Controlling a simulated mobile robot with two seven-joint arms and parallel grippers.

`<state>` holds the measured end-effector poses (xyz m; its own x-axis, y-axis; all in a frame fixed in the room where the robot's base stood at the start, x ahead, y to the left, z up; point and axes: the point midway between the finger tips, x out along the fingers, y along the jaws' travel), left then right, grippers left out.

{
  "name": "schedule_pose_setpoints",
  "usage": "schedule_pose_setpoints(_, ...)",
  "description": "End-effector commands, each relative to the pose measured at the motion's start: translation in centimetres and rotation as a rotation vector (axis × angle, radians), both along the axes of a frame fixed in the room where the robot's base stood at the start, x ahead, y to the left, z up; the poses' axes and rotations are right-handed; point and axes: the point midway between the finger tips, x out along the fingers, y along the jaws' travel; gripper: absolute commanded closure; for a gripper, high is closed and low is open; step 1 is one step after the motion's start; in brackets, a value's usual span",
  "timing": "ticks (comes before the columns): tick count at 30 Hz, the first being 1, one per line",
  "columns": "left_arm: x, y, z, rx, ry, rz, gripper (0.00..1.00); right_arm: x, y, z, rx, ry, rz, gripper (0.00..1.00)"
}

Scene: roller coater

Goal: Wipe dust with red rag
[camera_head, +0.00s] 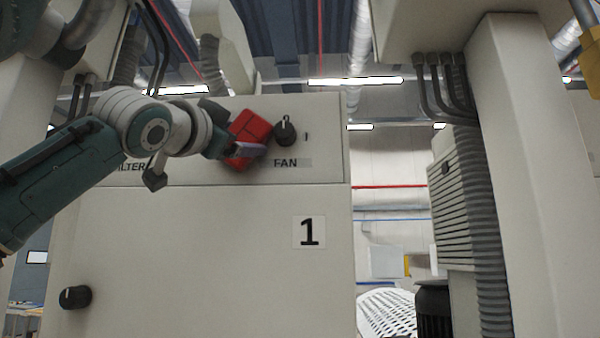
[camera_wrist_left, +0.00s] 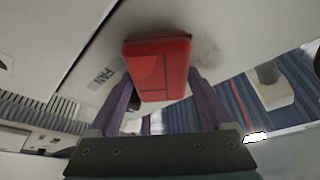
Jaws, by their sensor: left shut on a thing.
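The red rag (camera_head: 250,127) is a folded red block at the upper front panel of the machine cabinet (camera_head: 200,240), just left of the FAN knob. My left gripper (camera_head: 246,150) is shut on the rag. In the left wrist view the rag (camera_wrist_left: 158,66) sits between the two purple fingers of my left gripper (camera_wrist_left: 160,90), against or very near the pale panel. A grey dust smudge (camera_wrist_left: 204,50) shows on the panel beside the rag in that view.
The black FAN knob (camera_head: 285,133) sticks out close to the right of the rag. Another black knob (camera_head: 75,297) is at the cabinet's lower left. A pale column (camera_head: 520,170) with cables and a ribbed hose (camera_head: 490,230) stands at the right.

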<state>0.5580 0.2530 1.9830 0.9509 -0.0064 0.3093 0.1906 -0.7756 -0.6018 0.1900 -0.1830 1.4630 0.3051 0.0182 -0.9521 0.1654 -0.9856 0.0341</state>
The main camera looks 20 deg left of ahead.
Motion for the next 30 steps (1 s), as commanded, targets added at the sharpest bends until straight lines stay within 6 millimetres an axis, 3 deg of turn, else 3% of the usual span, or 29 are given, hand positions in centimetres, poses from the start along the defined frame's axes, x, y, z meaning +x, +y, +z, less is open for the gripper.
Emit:
schedule_pose_setpoints(5, -0.1, 0.0, -0.2, -0.001, 0.006, -0.001, 0.61, 0.0, 0.0, 0.1, 0.0, 0.0, 0.0, 0.26)
schedule_pose_setpoints(30, -1.5, 6.4, -0.2, 0.0, 0.008, 0.007, 0.61, 0.0, 0.0, 1.2, 0.0, -0.001, 0.0, 0.26)
